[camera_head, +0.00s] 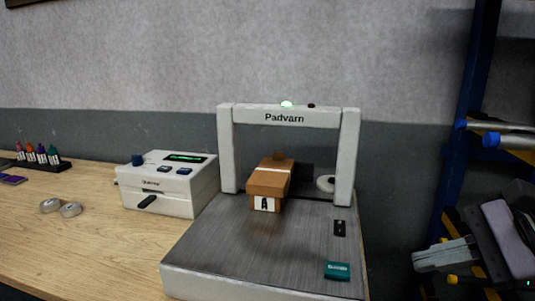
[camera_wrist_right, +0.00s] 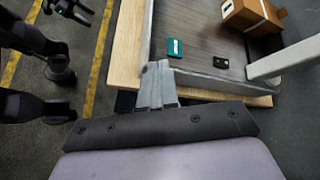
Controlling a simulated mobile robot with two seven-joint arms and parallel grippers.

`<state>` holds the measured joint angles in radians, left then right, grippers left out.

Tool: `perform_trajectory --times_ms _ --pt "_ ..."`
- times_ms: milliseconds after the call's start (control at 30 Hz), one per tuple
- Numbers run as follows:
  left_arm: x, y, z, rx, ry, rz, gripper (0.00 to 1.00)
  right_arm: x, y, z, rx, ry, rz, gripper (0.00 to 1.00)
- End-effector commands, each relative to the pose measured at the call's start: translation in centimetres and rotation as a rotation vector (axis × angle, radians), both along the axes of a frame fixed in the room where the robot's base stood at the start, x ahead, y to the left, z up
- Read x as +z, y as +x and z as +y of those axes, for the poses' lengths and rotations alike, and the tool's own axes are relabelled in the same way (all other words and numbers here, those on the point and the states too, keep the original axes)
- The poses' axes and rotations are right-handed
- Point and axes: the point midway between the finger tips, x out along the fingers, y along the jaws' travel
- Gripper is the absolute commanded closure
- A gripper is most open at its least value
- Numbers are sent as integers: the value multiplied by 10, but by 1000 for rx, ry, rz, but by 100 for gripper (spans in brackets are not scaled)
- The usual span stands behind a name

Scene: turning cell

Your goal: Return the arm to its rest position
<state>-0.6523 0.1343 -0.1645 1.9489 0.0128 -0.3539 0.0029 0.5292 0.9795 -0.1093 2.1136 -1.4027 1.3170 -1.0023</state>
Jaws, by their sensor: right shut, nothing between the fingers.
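My right gripper (camera_head: 418,262) is at the lower right of the head view, to the right of the Padvarn machine and apart from it. Its grey fingers are together and empty; they also show in the right wrist view (camera_wrist_right: 157,82), near the wooden table's edge and the machine's bed. The Padvarn machine (camera_head: 285,117) has a white gantry over a grey bed (camera_head: 235,250). A brown box (camera_head: 268,183) with a white strip and label sits on the bed by the gantry.
A teal block (camera_head: 337,270) and a small black piece (camera_head: 340,228) lie on the bed's right side. A blue rack post (camera_head: 465,120) rises at right.

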Motion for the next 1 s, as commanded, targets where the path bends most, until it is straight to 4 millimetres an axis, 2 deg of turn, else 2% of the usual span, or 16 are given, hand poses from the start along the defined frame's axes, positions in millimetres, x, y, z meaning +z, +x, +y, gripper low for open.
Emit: perform_trajectory --times_ms 33,100,267,400,567,667,767,867,1000 --pt "0 0 -1 0 -2 0 39 3 -3 19 6 125 28 100" --pt "0 0 0 0 0 0 39 12 -6 39 1 298 72 100" --pt "1 2 6 2 11 -4 39 39 -9 66 -39 707 215 100" --pt "1 2 5 3 10 -4 39 59 -4 67 -112 1065 375 100" --pt "1 2 5 2 10 -4 39 67 10 47 -240 1464 590 100" --pt "1 2 5 1 9 -5 39 59 22 27 -345 1706 734 100" --pt "1 2 4 1 8 -5 39 39 33 5 -471 1939 880 100" --pt "1 2 4 1 8 -5 39 8 40 -17 -621 2163 1026 100" --pt "1 2 4 0 8 -5 39 -52 38 -41 -878 2453 1222 100"
